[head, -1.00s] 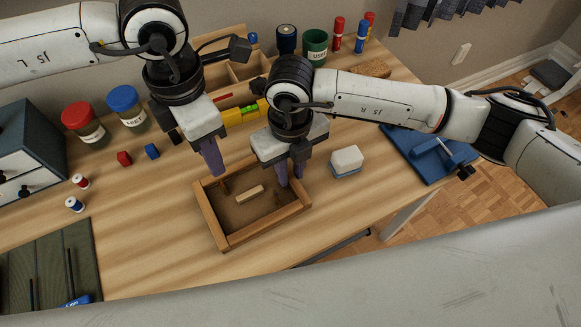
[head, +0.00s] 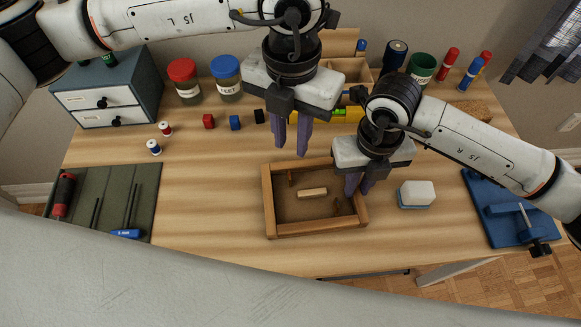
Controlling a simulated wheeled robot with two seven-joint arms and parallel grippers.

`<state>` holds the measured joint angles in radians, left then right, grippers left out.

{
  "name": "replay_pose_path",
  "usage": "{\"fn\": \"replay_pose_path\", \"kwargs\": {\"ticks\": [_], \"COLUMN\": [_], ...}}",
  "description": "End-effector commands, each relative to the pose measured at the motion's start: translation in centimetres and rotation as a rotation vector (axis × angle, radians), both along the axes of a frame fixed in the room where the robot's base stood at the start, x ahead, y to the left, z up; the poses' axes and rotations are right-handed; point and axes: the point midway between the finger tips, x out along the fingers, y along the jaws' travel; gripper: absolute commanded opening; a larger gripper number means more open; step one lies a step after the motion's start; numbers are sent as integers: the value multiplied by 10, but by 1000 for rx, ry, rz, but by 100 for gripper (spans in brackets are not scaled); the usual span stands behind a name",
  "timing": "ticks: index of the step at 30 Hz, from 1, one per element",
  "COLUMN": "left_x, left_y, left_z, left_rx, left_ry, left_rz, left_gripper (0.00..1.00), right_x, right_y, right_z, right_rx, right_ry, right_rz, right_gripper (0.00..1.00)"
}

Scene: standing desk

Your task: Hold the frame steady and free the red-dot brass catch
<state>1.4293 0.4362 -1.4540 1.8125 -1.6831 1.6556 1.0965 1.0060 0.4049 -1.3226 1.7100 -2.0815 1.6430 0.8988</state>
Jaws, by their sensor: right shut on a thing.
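The wooden frame (head: 315,230) lies on the desk, with a brown back panel and a small pale wood block (head: 312,193) in its middle. Small brown catches show inside it, one near the upper left (head: 292,179) and one near the lower right (head: 337,207). A red dot cannot be made out on either. My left gripper (head: 291,145) is open and empty, its purple fingers above the frame's far edge. My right gripper (head: 359,186) is shut on the frame's right side; its fingers hide part of that wall.
A white-and-blue block (head: 416,195) sits just right of the frame. A green mat (head: 145,195) with tools is at left, a blue stand (head: 490,190) at right. Desk left of the frame is clear.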

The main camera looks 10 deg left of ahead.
Motion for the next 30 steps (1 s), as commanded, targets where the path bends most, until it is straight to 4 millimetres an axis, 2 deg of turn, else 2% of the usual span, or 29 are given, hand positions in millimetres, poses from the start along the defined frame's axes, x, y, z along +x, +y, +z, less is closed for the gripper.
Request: {"fn": "replay_pose_path", "kwargs": {"ticks": [3,6,10,15,20,30], "left_x": [0,0,1,1,1,1], "left_y": [0,2,3,4,5,4], "left_z": [3,4,6,1,-22,-88], "left_rx": [-3,-2,0,1,2,1], "left_ry": [3,3,2,2,3,4], "left_rz": [236,395,527,590,592,591], "left_gripper": [23,23,23,23,23,23], "right_x": [0,0,0,0,0,0], "right_y": [0,0,0,0,0,0], "right_z": [1,1,1,1,1,1], "right_rx": [0,0,0,0,0,0], "right_ry": [-1,-1,-1,-1,-1,-1], "right_rz": [0,0,0,0,0,0], "right_gripper": [0,0,0,0,0,0]}}
